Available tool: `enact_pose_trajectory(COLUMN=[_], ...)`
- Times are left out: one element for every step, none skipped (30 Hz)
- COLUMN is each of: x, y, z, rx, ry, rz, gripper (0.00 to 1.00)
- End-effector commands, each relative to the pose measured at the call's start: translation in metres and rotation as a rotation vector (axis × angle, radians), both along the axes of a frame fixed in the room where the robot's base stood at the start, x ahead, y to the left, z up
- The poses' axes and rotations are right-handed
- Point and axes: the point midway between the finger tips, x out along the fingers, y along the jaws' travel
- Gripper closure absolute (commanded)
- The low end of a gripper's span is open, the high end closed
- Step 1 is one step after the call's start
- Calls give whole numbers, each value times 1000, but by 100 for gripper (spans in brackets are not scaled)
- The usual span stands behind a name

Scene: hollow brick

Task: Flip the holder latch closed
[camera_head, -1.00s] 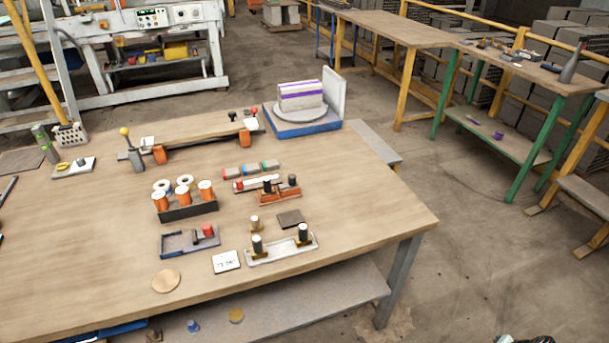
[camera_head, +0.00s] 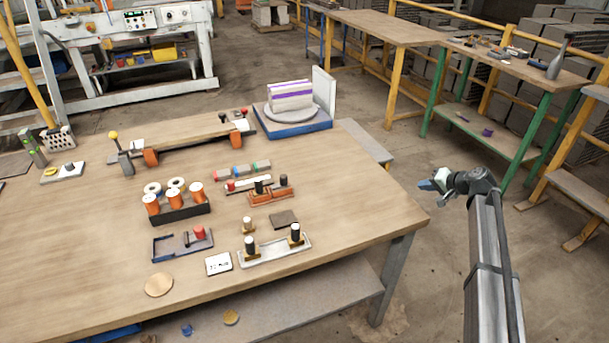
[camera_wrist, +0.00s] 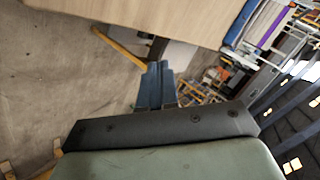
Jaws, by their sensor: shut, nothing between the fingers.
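A blue-grey tray holder (camera_head: 165,250) with a red piece (camera_head: 200,232) and a small dark upright part (camera_head: 186,239) stands near the table's front. A long wooden-topped fixture (camera_head: 190,135) at the back of the table has an upright lever with a yellow knob (camera_head: 113,135) at its left end. I cannot tell for sure which of these bears the holder latch. My gripper (camera_head: 427,185) is beyond the table's right edge, away from both. Its blue fingers (camera_wrist: 157,84) are shut and empty in the wrist view.
Orange spools in a black rack (camera_head: 182,211), a tray with dark cylinders (camera_head: 275,250) and a turntable on a blue base (camera_head: 292,124) stand on the table (camera_head: 350,205). Open floor lies right of it, then a green-legged bench (camera_head: 510,135).

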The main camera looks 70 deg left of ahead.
Motion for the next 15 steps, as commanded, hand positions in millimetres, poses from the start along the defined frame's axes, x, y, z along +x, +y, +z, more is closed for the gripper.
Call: enact_pose_trajectory(x=[-16, -27, -41, -53, -64, -81, -93, -106, -123, -136, -148, -165, -178, -191, -206], y=[22, 32, 44, 53, 60, 69, 75, 81, 88, 92, 97, 102, 105, 108, 112], z=[18, 26, 36, 43, 49, 55, 60, 64, 69, 72, 75, 78, 81, 84, 87], rx=[10, 14, 16, 16, 14, 11, 5, 1, -7, -14, -22, -34, -41, -50, -60], ry=[-14, -23, -35, -45, -55, -70, -81, -91, -109, -120, -131, -149, -161, -173, -191], rz=[41, 64, 97, 122, 148, 184, 212, 240, 278, 307, 335, 375, 404, 433, 470], gripper=[100, 100, 100, 100, 100, 100, 100, 100, 100, 100, 100, 100, 100, 100, 100])
